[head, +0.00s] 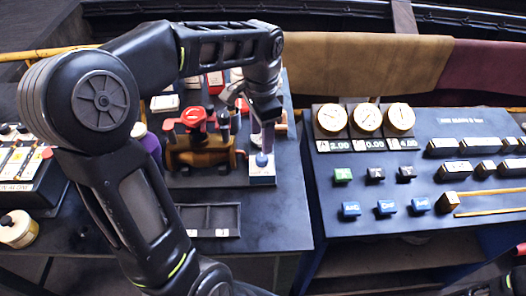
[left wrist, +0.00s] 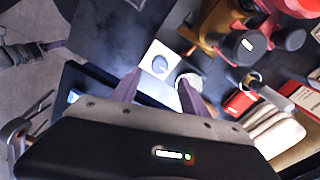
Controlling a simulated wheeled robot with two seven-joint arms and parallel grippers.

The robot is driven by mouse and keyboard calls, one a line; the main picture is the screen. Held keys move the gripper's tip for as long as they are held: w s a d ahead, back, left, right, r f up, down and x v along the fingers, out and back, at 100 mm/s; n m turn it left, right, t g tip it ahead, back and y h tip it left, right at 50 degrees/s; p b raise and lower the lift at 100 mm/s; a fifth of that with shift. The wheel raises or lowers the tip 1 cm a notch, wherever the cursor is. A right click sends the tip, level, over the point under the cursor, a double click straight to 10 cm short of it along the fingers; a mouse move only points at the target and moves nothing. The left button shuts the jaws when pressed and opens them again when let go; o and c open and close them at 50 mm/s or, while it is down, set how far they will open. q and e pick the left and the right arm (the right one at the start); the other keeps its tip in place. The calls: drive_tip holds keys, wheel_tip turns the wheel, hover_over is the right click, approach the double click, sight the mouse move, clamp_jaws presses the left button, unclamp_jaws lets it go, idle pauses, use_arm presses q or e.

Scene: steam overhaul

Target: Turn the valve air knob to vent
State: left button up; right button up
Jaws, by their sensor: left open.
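What I take for the valve air knob (head: 262,160) is a small dark blue knob on a white plate, on the right part of the dark bench panel. In the left wrist view the round knob (left wrist: 160,65) shows on its white square plate. My left gripper (head: 262,138) points down just above the knob. In the left wrist view the left gripper (left wrist: 160,86) has its fingers spread, with the knob a little beyond the gap between the tips. It holds nothing. The knob's pointer and any vent marking are too small to read. My right gripper is not clearly seen.
A brass valve (head: 202,152) with a red handle (head: 194,117) stands left of the knob. A shallow dark tray (head: 212,219) lies in front. A console (head: 420,160) with three gauges and several buttons stands to the right. A white jar (head: 18,229) stands far left.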

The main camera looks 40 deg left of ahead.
sight(262, 157)
use_arm(q)
wheel_tip(262, 157, down, 8)
drive_tip(key=shift+r+p, duration=0.25)
drive_tip(key=shift+p, duration=0.2)
drive_tip(key=shift+s, duration=0.1)
clamp_jaws()
idle(0.3)
